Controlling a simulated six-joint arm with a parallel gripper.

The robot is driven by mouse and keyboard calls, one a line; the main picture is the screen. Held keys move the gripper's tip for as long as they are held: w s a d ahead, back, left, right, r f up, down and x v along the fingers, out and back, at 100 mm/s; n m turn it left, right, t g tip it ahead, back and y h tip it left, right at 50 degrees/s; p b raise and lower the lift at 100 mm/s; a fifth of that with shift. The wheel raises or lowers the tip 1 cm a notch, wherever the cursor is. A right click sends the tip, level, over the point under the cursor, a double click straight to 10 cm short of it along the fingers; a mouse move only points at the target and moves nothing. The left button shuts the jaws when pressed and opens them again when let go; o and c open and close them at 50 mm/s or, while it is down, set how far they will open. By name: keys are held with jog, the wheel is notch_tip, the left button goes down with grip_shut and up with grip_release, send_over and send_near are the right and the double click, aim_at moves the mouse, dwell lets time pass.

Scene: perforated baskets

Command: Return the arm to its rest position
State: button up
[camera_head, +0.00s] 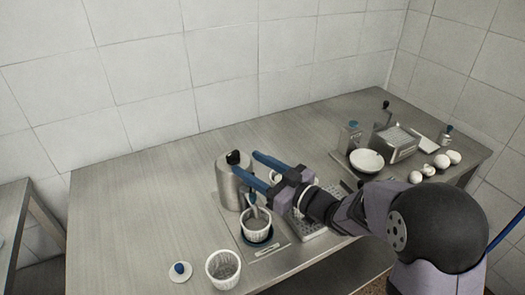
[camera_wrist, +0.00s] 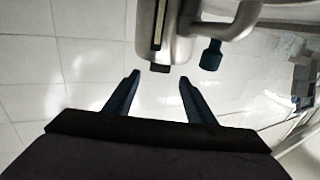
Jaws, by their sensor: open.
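My gripper (camera_head: 248,164) is open and reaches left over the table, with its two blue fingers apart beside the top of a steel cylinder machine (camera_head: 228,190). Nothing shows between the fingers. In the wrist view my gripper (camera_wrist: 159,77) is also open, with a steel body (camera_wrist: 178,20) and a dark blue knob (camera_wrist: 210,55) just beyond the fingertips. A white perforated basket (camera_head: 256,226) stands in front of the cylinder on a dark blue round base, below my gripper. A second white perforated basket (camera_head: 222,270) stands on the table at the front.
A white disc with a blue knob (camera_head: 180,270) lies left of the front basket. A slotted tray (camera_head: 312,230) is partly hidden by my arm. A white bowl (camera_head: 366,161), a steel box (camera_head: 393,145) and several eggs (camera_head: 441,161) are at right. The table's left is clear.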

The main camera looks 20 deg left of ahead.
jog(key=w+d+f+m+t+h+p, duration=0.1)
jog(key=w+d+m+t+h, duration=0.1)
jog(key=w+d+h, duration=0.3)
jog(key=w+d+f+m+t+h+p, duration=0.1)
jog(key=w+d+m+t+h, duration=0.15)
jog(key=d, duration=0.55)
jog(key=s+d+f+m+h, duration=0.1)
jog(key=d+h, duration=0.1)
jog(key=d, duration=0.2)
jog(key=s+d+f+m+g+h, duration=0.1)
jog(key=d+f+h, duration=0.1)
jog(key=d, duration=0.1)
jog(key=s+d+f+m+g+h+p, duration=0.1)
jog(key=d+h, duration=0.1)
jog(key=d, duration=0.2)
jog(key=shift+d+f+m, duration=0.25)
jog(key=shift+d+f, duration=0.05)
jog(key=s+d+f+m+g+h+p, duration=0.2)
jog(key=s+d+f+m+g+h, duration=0.15)
jog(key=s+d, duration=0.6)
jog(key=s+m+g+p, duration=0.1)
jog(key=s+g, duration=0.5)
jog(key=s, duration=1)
jog(key=shift+s+d+f+m+y, duration=0.3)
jog(key=shift+s+f+m, duration=0.05)
jog(key=shift+s+f, duration=0.1)
jog(key=shift+w, duration=0.15)
